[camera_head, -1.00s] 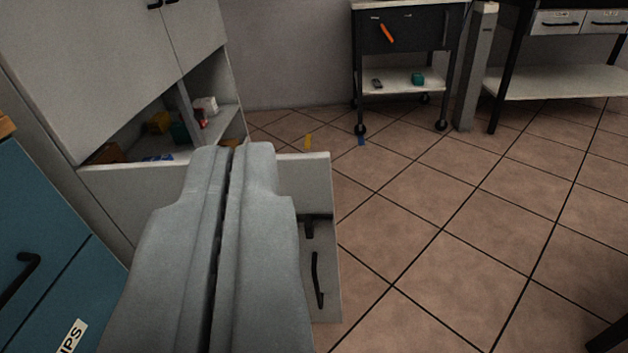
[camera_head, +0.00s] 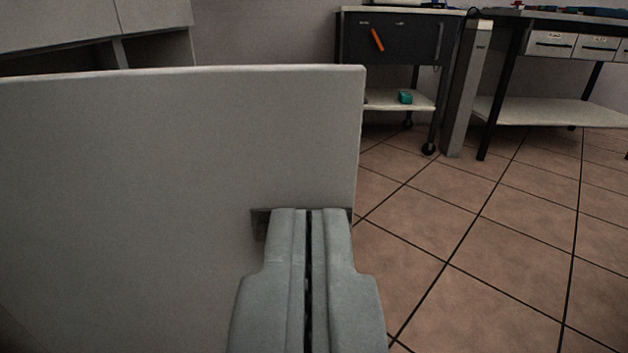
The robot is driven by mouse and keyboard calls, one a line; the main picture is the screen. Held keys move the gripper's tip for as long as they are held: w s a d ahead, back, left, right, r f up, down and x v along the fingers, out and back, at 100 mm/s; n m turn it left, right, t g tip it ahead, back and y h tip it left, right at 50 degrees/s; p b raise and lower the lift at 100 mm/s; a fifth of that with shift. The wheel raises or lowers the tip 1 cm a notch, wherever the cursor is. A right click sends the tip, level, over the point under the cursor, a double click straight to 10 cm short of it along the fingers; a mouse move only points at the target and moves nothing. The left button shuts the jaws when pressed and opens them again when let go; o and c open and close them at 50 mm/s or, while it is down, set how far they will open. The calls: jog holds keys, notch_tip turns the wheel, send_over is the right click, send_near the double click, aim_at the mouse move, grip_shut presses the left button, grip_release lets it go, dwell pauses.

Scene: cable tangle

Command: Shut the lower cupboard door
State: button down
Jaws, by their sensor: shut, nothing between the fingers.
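The open cupboard door (camera_head: 180,170) is a plain pale grey panel. It fills the left and middle of the view, with its free vertical edge at the right.
A dark trolley (camera_head: 390,40) with an orange-handled tool (camera_head: 377,39) stands behind, beside a grey post (camera_head: 467,90). A workbench (camera_head: 550,112) with white drawers is at the right back. The tiled floor (camera_head: 480,250) right of the door is clear.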

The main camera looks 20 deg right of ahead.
aim_at(311, 103)
jog(key=x, duration=1.3)
jog(key=shift+w+d, duration=0.1)
jog(key=shift+w, duration=0.15)
